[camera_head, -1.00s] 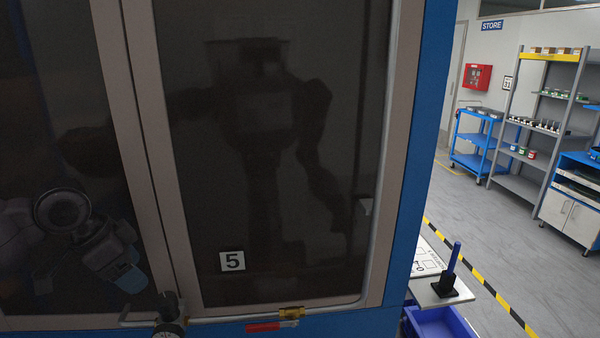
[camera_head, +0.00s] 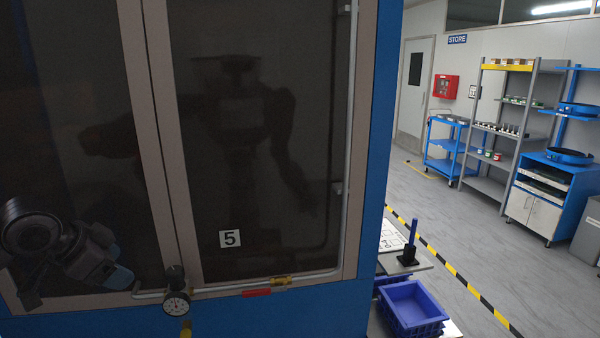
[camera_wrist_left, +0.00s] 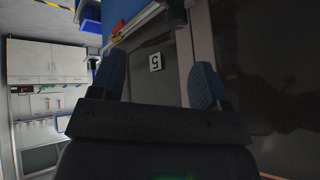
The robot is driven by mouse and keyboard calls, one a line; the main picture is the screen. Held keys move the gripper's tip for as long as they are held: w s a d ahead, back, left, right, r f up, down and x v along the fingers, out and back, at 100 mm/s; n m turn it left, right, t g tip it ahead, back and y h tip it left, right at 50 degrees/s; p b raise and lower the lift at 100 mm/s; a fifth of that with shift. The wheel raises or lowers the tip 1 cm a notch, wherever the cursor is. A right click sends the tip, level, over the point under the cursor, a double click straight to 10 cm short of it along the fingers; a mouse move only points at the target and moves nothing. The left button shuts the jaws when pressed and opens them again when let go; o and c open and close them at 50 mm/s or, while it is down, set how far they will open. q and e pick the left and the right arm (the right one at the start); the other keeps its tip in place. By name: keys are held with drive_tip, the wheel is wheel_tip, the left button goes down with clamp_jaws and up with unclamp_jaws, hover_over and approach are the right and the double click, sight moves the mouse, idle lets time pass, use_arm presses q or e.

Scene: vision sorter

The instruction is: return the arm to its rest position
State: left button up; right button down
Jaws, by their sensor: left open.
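My left arm comes in at the lower left of the head view, and its gripper (camera_head: 118,277) with blue fingertips is in front of the dark door panel of a blue cabinet (camera_head: 230,130). In the left wrist view my left gripper (camera_wrist_left: 160,72) has its two blue fingers spread wide apart, with nothing between them. The cabinet's number 5 label (camera_wrist_left: 156,62) shows beyond the fingers. The right gripper is not in view.
A pressure gauge (camera_head: 177,302) and pipe run along the cabinet's lower edge, close to my left gripper. A blue bin (camera_head: 412,305) stands right of the cabinet. Shelves (camera_head: 500,130) and a blue cart (camera_head: 445,145) stand far back; the grey floor between is open.

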use_arm(q)
drive_tip(key=w+d+f+n+t+h, duration=0.15)
drive_tip(key=d+f+t, duration=0.25)
drive_tip(key=f+t, duration=0.6)
drive_tip(key=s+d+f+n+g+y+b, duration=0.1)
drive_tip(key=s+d+f+n+g+y, duration=0.1)
drive_tip(key=s+f, duration=0.9)
drive_tip(key=s+d+f+n+g+y+b, duration=0.1)
drive_tip(key=s+f+n, duration=0.3)
drive_tip(key=s+f, duration=0.7)
wheel_tip(320, 180, down, 4)
drive_tip(key=shift+s+d+f+n+g+y, duration=0.2)
drive_tip(key=shift+s+d+n+g+y, duration=0.25)
drive_tip(key=shift+g+y, duration=0.4)
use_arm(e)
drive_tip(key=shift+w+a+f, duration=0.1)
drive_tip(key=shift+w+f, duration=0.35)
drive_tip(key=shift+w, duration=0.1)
use_arm(q)
drive_tip(key=shift+w, duration=0.1)
drive_tip(key=c, duration=0.5)
drive_tip(key=shift+d, duration=0.2)
